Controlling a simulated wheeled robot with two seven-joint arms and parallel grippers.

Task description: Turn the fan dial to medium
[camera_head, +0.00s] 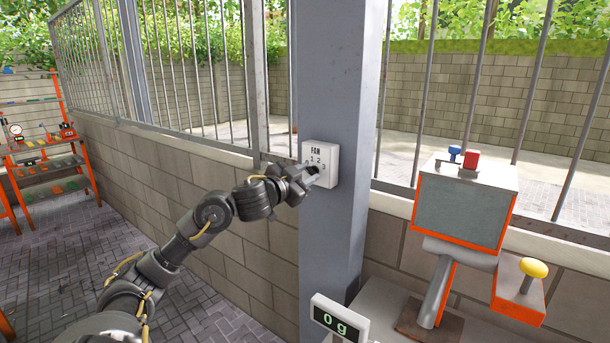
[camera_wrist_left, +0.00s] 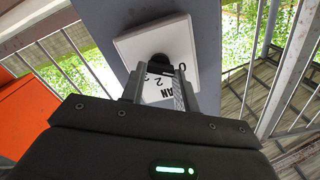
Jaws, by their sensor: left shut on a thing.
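In the left wrist view the plate (camera_wrist_left: 134,45) shows turned round, with 0, 2 and part of "FAN" visible. My left gripper (camera_head: 312,173) is at the plate, its fingers shut on the dark fan dial (camera_wrist_left: 160,62). The fingers cover much of the dial, so I cannot tell which number it points at. My right gripper is in neither view.
The grey post (camera_head: 342,80) stands between barred railings on a low block wall. At the right is an orange and grey machine (camera_head: 460,215) with a yellow knob (camera_head: 534,268). A scale display (camera_head: 338,318) reads 0 g. Orange shelves (camera_head: 45,150) stand far left.

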